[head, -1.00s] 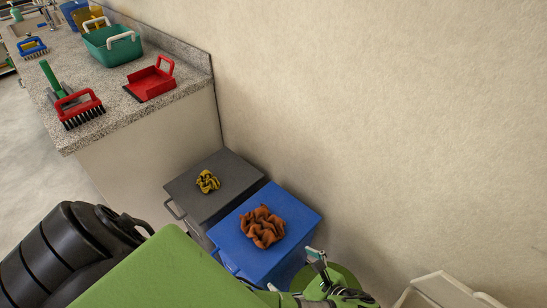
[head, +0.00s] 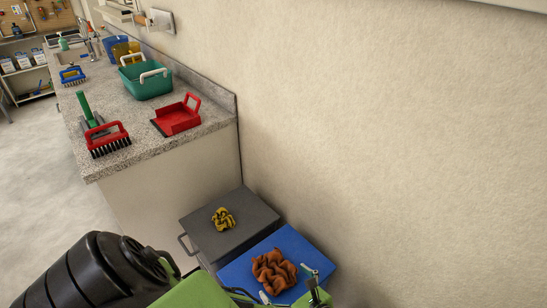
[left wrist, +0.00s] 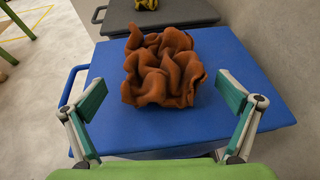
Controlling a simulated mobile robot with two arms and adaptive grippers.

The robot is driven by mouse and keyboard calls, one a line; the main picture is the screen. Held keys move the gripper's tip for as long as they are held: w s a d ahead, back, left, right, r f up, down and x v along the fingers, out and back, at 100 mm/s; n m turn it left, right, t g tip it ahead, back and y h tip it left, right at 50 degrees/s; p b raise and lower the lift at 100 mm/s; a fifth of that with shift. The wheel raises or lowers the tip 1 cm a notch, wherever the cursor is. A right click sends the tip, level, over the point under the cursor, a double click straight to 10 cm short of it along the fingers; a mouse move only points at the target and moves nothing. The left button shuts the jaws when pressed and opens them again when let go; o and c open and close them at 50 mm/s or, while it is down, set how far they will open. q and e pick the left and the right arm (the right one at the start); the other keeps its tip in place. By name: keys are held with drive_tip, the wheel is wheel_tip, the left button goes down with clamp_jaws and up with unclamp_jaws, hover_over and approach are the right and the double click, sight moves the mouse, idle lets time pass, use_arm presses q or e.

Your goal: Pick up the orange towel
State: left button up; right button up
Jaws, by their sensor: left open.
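The orange towel (head: 273,271) is a crumpled brownish-orange heap on the flat lid of a blue bin (head: 290,244). In the left wrist view the towel (left wrist: 163,68) lies ahead of my left gripper (left wrist: 165,112), roughly centred between its spread fingers. The left gripper is open and empty, with its fingers over the near part of the blue lid (left wrist: 215,125). In the head view this gripper (head: 290,287) shows at the bottom, at the towel's near side, partly cut off by the frame. I cannot see my right gripper.
A grey bin (head: 240,240) with a crumpled yellow cloth (head: 223,219) stands beside the blue one. A wall (head: 390,150) rises close behind both. A counter (head: 150,118) holds a red dustpan (head: 178,117), brushes and a green basket (head: 145,85).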

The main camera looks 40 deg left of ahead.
use_arm(q)
drive_tip(key=shift+x, duration=1.25)
drive_tip(key=shift+d, duration=0.1)
drive_tip(key=c, duration=1.1)
drive_tip(key=shift+r, duration=0.1)
